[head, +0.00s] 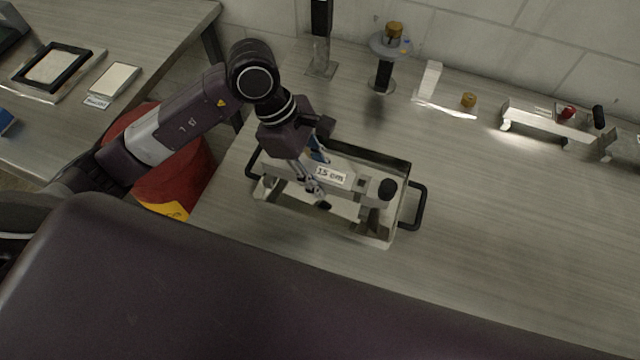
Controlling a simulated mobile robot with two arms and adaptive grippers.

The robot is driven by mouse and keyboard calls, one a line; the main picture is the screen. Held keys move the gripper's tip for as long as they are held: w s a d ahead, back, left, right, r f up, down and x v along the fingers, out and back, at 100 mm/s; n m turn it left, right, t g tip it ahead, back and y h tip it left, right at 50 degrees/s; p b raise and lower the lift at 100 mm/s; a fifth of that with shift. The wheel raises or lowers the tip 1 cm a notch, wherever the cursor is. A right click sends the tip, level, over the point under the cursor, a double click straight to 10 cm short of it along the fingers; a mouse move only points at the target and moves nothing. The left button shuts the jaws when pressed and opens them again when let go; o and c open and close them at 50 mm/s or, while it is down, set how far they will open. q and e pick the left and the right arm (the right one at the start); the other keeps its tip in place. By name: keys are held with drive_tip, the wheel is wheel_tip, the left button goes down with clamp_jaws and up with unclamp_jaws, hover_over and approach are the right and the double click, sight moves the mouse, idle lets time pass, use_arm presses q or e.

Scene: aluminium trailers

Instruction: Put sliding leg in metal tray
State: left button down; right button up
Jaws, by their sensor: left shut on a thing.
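The metal tray (404,166) is a rectangular pan with black handles at its two ends, on the near part of the grey wooden table. The sliding leg (352,179) is a grey metal bar with a "15 cm" label and a black knob at its right end. My left gripper (318,183) is shut on the leg toward its left part. The leg lies within the tray's outline; I cannot tell whether it touches the tray floor. The gripper hides part of the leg and the tray's left side. My right gripper is not in view.
A low metal trailer piece (545,122) is at the right. The table right of the tray is clear.

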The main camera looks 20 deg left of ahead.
use_arm(q)
wheel_tip(320, 180, down, 5)
drive_tip(key=shift+d+r+p, duration=0.1)
drive_tip(key=shift+p, duration=0.35)
drive_tip(key=shift+f, duration=0.25)
drive_tip(key=c, duration=1.5)
unclamp_jaws()
